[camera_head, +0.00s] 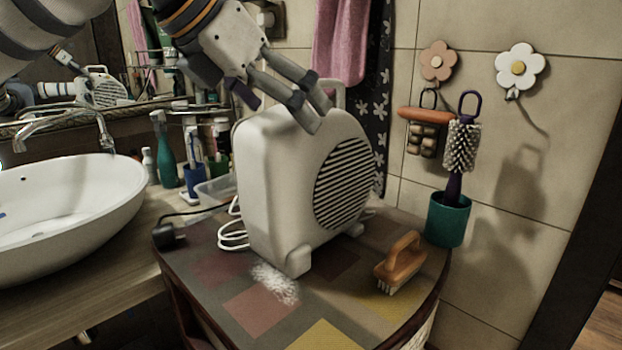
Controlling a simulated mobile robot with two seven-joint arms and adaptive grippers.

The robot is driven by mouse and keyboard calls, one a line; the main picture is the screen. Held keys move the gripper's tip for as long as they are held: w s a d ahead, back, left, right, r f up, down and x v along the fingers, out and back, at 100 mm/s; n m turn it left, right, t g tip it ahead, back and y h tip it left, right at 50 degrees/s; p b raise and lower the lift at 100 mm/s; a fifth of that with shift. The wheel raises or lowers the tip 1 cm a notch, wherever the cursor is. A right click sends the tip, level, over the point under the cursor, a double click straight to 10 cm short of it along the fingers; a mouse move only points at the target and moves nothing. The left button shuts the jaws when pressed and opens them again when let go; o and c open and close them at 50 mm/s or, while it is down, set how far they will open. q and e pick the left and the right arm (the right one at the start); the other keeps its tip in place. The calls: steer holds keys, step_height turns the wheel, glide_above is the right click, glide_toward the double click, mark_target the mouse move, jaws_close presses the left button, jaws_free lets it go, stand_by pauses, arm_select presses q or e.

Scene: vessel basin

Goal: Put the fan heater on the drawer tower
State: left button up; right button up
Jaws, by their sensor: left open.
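The fan heater (272,190) is a cream box with a round black-slatted grille. It stands upright on a patchwork-topped unit (255,310), which looks like the drawer tower, though no drawer fronts show clearly. Part of the heater's top handle (338,90) shows behind my fingers. My left gripper (312,112) comes down from above with its fingers open at the heater's top, by the handle. I cannot tell whether the fingers touch the heater. My right gripper is not in view.
A wooden brush (400,262) and a teal cup (448,220) holding a bottle brush stand right of the heater. A white cord (232,238) and black plug (170,236) lie on its left. The basin (70,205) is farther left. The tiled wall is behind.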

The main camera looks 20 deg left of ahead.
arm_select(q)
steer(key=x, duration=0.5)
steer(key=shift+w+d+r, duration=0.15)
steer(key=shift+w+d, duration=0.2)
steer(key=shift+w, duration=0.25)
steer(key=shift+s, duration=0.1)
steer(key=shift+c, duration=0.2)
steer(key=c, duration=1.8)
steer(key=shift+c, duration=0.8)
steer(key=shift+r, duration=0.1)
